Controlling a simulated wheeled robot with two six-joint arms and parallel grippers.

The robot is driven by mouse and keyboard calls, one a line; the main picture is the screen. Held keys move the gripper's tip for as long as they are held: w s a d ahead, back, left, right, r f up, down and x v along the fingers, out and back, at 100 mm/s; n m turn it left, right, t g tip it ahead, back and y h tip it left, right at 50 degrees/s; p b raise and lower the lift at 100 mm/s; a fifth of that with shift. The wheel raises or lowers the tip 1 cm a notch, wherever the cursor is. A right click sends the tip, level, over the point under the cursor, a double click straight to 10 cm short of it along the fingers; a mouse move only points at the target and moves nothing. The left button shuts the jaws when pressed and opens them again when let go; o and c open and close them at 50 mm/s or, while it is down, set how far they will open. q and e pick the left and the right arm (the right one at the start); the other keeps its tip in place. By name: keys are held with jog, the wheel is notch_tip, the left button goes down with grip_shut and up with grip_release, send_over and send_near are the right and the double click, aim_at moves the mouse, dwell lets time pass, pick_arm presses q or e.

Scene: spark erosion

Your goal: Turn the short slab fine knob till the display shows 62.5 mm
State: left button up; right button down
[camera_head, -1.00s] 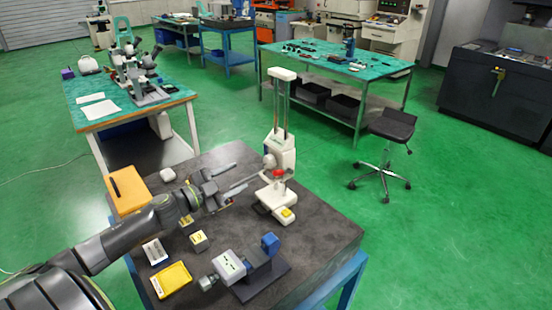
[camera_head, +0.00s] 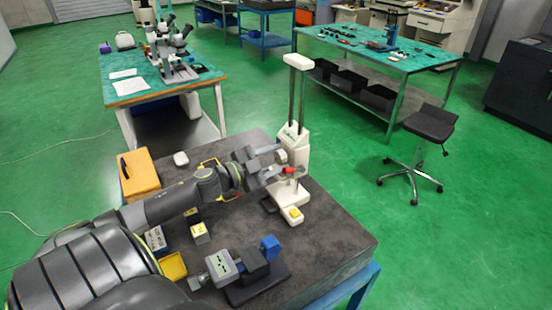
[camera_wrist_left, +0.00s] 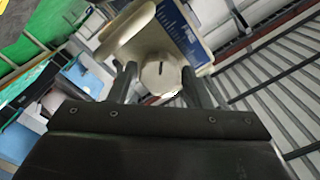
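A white stand (camera_head: 299,62) with two upright rods and a red part low on its front stands on the dark table. My left gripper (camera_head: 276,164) reaches its left side, with the fingers spread. In the left wrist view a pale faceted knob (camera_wrist_left: 160,76) with a dark mark on its face sits between the two fingertips of my left gripper (camera_wrist_left: 158,88). A gap shows on its left, so the fingers look around it and not closed. A blue panel with a white scale (camera_wrist_left: 180,24) is just behind the knob. No display value is readable. My right gripper is out of view.
On the dark table (camera_head: 335,240) are a grey and blue vise-like device (camera_head: 223,268), a small yellow-topped block (camera_head: 200,233), an orange case (camera_head: 139,175), a yellow tray (camera_head: 173,266) and a white rounded object (camera_head: 181,158). A stool (camera_head: 430,124) stands to the right.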

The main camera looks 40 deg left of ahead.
pick_arm(q)
jog(key=c, duration=0.6)
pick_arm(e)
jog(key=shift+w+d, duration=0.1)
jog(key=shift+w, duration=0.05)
pick_arm(q)
jog(key=shift+m, duration=0.3)
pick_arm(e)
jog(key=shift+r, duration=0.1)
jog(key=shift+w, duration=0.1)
pick_arm(q)
jog(key=o, duration=0.7)
jog(key=shift+o, duration=0.2)
jog(key=shift+w, duration=0.2)
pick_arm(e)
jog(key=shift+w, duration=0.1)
